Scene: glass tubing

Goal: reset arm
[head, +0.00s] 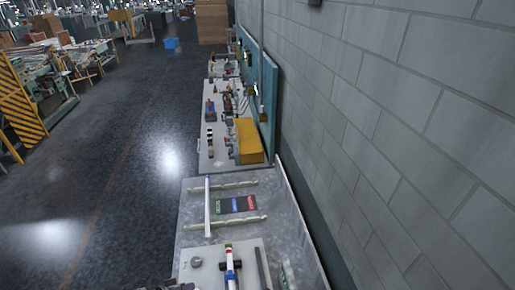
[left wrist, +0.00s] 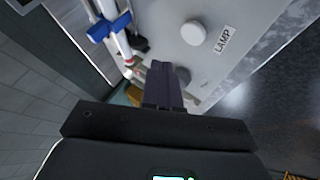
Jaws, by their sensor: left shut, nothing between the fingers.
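My left gripper (left wrist: 165,75) shows in the left wrist view with its dark fingers together and nothing between them. It is over the pale panel (left wrist: 240,15), beside a white round knob (left wrist: 194,33) and a blue-and-white fitting (left wrist: 110,27). In the head view only a dark bit, likely of my left gripper (head: 172,286), shows at the bottom edge, left of the panel. My right gripper is not in view.
A grey metal bench (head: 195,232) runs along the block wall (head: 380,110). On it are a white rod (head: 207,205), a dark plate with coloured blocks (head: 237,204) and the blue-and-white fitting (head: 231,268). A yellow box (head: 248,140) stands farther back. Open floor (head: 130,180) lies left.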

